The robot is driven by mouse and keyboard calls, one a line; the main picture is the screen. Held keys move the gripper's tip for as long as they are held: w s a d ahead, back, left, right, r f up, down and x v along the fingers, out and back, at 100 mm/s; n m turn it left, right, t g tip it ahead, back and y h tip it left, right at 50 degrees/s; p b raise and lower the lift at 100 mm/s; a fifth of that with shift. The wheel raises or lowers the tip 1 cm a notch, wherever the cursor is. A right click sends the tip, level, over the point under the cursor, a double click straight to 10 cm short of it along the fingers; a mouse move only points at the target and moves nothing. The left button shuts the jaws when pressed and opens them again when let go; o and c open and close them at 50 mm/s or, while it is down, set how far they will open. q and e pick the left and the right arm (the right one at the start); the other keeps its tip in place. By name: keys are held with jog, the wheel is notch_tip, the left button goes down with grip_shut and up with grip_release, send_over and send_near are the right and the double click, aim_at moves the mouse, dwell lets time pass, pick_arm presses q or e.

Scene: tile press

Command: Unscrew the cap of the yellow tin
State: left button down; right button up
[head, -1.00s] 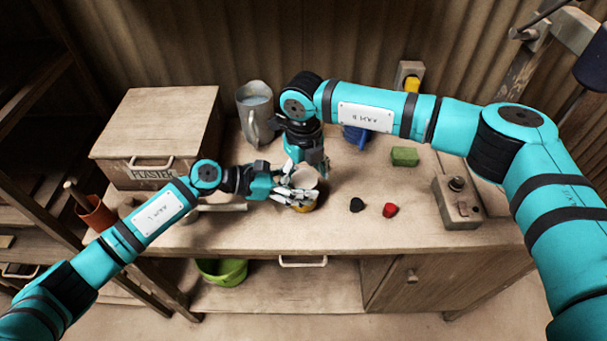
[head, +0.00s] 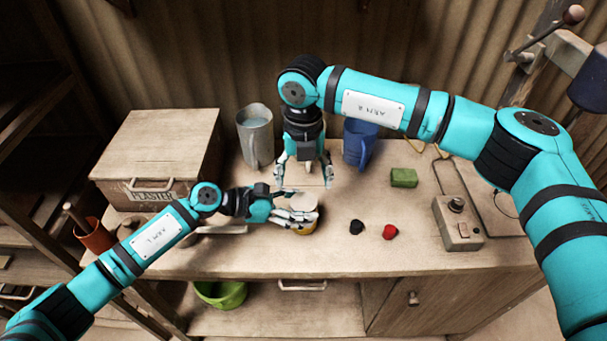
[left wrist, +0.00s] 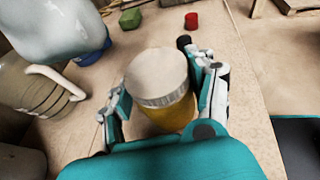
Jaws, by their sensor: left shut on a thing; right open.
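The yellow tin (head: 308,231) stands on the bench with its pale round cap (head: 304,202) on top. In the left wrist view, the tin (left wrist: 172,118) is upright and the cap (left wrist: 157,74) has a ribbed rim. My left gripper (head: 298,216) is shut on the tin's body, one finger on each side, as the left wrist view also shows (left wrist: 163,105). My right gripper (head: 304,187) is open, pointing down, its fingers spread just behind and above the cap. I see nothing between its fingers.
A grey metal jug (head: 255,138) and a blue jug (head: 357,146) stand behind. A green block (head: 404,178), a black piece (head: 357,227), a red piece (head: 390,232) and a control box (head: 458,222) lie right. The plaster box (head: 150,145) is at left.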

aim_at(304, 202)
jog(key=shift+r+m, duration=0.15)
jog(key=shift+m, duration=0.25)
jog(key=shift+f, duration=0.2)
notch_tip(304, 202, down, 7)
jog(key=shift+f, duration=0.2)
jog(key=c, duration=1.2)
jog(key=n, duration=0.6)
jog(key=shift+c, duration=0.2)
